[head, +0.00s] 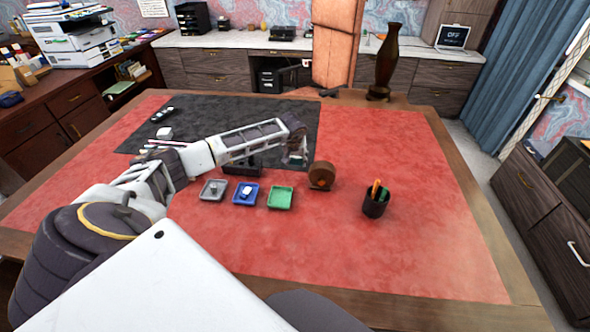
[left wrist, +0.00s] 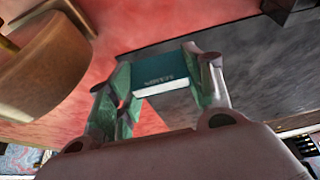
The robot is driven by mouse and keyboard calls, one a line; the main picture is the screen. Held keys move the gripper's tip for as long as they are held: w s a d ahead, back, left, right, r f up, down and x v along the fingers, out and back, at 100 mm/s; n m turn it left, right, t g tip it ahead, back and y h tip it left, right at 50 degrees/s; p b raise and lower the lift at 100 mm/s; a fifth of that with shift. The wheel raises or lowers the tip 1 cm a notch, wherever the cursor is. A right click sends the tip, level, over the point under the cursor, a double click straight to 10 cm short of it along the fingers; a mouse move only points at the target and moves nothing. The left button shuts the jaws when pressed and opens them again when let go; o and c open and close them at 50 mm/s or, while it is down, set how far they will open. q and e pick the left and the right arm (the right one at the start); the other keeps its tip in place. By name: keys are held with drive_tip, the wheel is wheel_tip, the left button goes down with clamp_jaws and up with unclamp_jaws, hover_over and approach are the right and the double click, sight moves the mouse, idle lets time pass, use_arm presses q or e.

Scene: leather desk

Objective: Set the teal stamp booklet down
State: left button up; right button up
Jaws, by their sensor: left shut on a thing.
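My left gripper (head: 297,157) reaches over the red desk top (head: 400,160), left of and behind a round brown object. In the left wrist view its fingers (left wrist: 160,82) are shut on the teal stamp booklet (left wrist: 163,70), which has pale lettering and a white edge. The booklet sits between the fingertips, with the dark mat and red leather behind it. In the head view the booklet is too small and covered to make out clearly. I cannot tell whether it touches the desk. My right gripper is not in view.
Grey (head: 212,190), blue (head: 246,194) and green (head: 281,198) trays stand in a row before the arm. The round brown object (head: 321,177) and a pen cup (head: 375,202) stand to their right. A dark mat (head: 250,118) lies behind. The desk's right side is clear.

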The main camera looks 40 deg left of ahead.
sight(296, 164)
use_arm(q)
drive_tip(key=shift+f, duration=0.3)
drive_tip(key=shift+f+b, duration=0.45)
drive_tip(key=shift+f, duration=0.15)
drive_tip(key=shift+f+b, duration=0.5)
drive_tip(key=shift+f, duration=0.8)
drive_tip(key=shift+f+b, duration=0.4)
drive_tip(key=shift+f, duration=0.1)
drive_tip(key=o, duration=0.5)
drive_tip(key=shift+c, duration=0.2)
drive_tip(key=shift+o, duration=0.5)
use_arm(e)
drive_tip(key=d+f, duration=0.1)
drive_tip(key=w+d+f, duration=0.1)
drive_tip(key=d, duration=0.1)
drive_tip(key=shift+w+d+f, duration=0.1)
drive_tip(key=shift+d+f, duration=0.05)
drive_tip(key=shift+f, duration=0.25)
